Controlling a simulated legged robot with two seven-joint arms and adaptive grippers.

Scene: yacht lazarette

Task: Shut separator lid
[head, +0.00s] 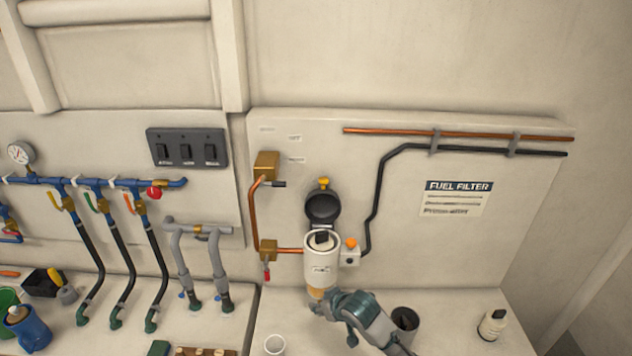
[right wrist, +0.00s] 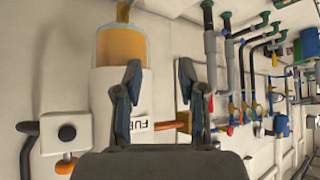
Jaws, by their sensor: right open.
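The separator (head: 320,268) is a white canister on the wall panel with an amber bowl at its bottom. Its black round lid (head: 322,208) stands raised against the panel, so the canister's top is open and a dark piece shows inside. My right gripper (head: 325,302) is in front of the separator's lower part, below the lid. In the right wrist view, the gripper (right wrist: 160,68) is open and its jaws are empty. There the separator's white body (right wrist: 103,90) and amber bowl (right wrist: 121,45) appear behind and beside the left finger; contact cannot be told. My left gripper is not in view.
A small white box with an orange knob (head: 351,243) sits right of the separator. Copper pipe (head: 253,215) and black pipe (head: 375,205) run beside it. A white cup (head: 274,345), dark cylinder (head: 405,318) and white bottle (head: 492,325) stand on the bench.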

